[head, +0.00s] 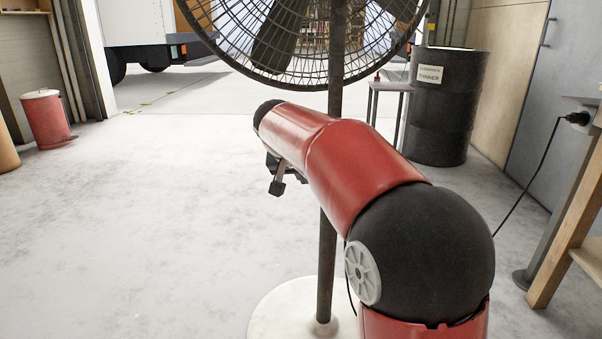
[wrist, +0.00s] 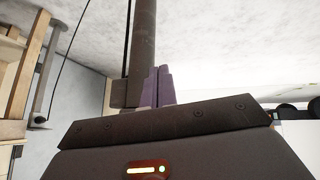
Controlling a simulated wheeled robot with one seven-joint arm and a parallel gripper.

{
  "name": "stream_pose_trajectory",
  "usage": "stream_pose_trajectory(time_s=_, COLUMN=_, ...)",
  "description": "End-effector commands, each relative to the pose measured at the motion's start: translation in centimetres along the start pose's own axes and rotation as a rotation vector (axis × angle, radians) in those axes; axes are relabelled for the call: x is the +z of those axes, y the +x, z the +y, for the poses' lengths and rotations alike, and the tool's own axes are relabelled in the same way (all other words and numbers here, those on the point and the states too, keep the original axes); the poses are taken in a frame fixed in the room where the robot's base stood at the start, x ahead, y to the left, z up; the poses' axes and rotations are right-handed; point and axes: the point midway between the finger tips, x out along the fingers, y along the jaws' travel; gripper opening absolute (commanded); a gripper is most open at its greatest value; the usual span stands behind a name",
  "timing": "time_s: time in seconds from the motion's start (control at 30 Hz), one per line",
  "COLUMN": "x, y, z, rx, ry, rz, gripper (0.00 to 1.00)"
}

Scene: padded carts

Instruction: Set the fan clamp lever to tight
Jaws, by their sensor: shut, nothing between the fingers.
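The fan (head: 290,40) stands on a dark upright pole (head: 327,245) with a round pale base (head: 275,312). My red arm crosses in front of the pole and hides much of its middle. A short metal stem with a black block end (head: 277,188) hangs below my arm, left of the pole; it looks like the clamp lever, but I cannot be sure. In the upside-down wrist view, my gripper (wrist: 157,72) is shut and empty, close beside the pole (wrist: 143,40). A dark block (wrist: 125,94), perhaps the clamp, shows at the pole. I cannot tell whether the fingers touch anything.
A black drum (head: 447,115) and a small table (head: 388,88) stand behind on the right. A wooden-legged bench (head: 568,235) is at the right edge, with a black cable (head: 530,180) hanging from a plug. A red bin (head: 46,120) stands far left. The left floor is clear.

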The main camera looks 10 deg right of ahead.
Motion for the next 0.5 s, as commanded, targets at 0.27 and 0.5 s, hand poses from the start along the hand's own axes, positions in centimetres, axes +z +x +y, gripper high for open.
stream_pose_trajectory(time_s=0.27, x=2.7, y=-3.6, z=-0.2, rx=-0.003, ry=-0.002, rz=0.002, gripper=0.00)
stream_pose_trajectory(time_s=0.5, x=5.0, y=-6.7, z=-0.4, rx=-0.002, ry=-0.002, rz=0.003, gripper=0.00)
